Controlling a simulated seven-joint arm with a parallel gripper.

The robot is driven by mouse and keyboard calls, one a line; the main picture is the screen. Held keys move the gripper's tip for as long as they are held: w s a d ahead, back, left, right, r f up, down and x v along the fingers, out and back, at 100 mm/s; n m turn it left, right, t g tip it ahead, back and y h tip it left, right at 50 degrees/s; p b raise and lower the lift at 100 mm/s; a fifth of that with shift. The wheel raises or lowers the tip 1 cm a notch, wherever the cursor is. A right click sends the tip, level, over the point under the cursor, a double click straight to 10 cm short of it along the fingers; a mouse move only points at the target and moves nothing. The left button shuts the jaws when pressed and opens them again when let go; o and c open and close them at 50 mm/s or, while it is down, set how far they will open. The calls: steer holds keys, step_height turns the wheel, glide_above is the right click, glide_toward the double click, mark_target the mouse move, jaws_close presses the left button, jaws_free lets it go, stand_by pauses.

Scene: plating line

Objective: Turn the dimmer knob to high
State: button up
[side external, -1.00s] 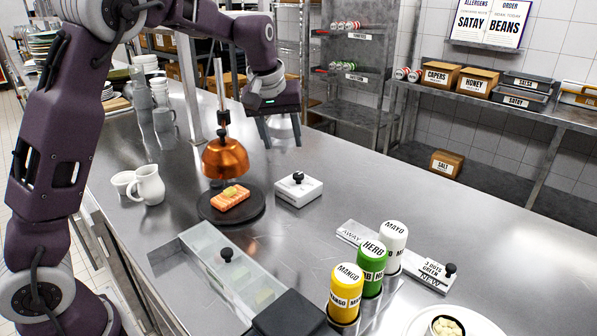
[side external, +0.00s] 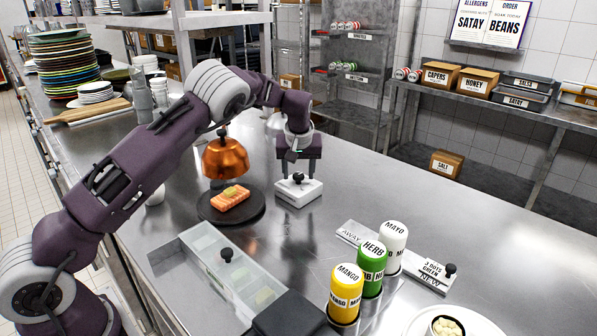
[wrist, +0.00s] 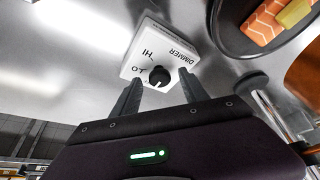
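The dimmer is a white box (side external: 299,193) on the steel counter, right of the dark round board. Its black knob (side external: 298,177) sits on top. In the wrist view the dimmer box (wrist: 150,40) shows the labels HI, LO and DIMMER. The black knob (wrist: 159,75) is near the LO label; its exact pointing is too small to tell. My gripper (side external: 298,173) is directly over the box, pointing down. In the wrist view my gripper (wrist: 160,77) is open, its fingers on either side of the knob with gaps; I cannot tell whether they touch it.
A copper heat lamp (side external: 225,158) hangs over salmon (side external: 231,198) on a dark round board (side external: 250,215), close left of my gripper. A lidded clear bin (side external: 215,262) and mango, herb and mayo bottles (side external: 372,262) stand in front. The counter right of the dimmer is clear.

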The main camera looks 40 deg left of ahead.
jaws_close()
steer(key=m, duration=0.2)
steer(key=m+t+h, duration=0.1)
steer(key=m, duration=0.1)
steer(key=shift+s+a+r+m+h, duration=0.1)
steer(key=shift+s+a+m+h, duration=0.1)
steer(key=shift+m+h, duration=0.15)
steer(key=m+h, duration=0.1)
steer(key=m, duration=0.1)
steer(key=m+h, duration=0.1)
steer(key=m, duration=0.2)
steer(key=shift+a+m, duration=0.2)
steer(key=shift+m, duration=0.15)
steer(key=m+h, duration=0.1)
steer(key=m, duration=0.1)
steer(key=m+h, duration=0.1)
steer(key=m, duration=0.2)
steer(key=shift+w+a, duration=0.15)
steer(key=shift+a, duration=0.05)
steer(key=m+g, duration=0.1)
steer(key=m, duration=0.1)
steer(key=m+h, duration=0.1)
steer(key=m, duration=0.2)
steer(key=shift+w+a+g, duration=0.1)
steer(key=shift+g, duration=0.3)
steer(key=shift+m, duration=0.4)
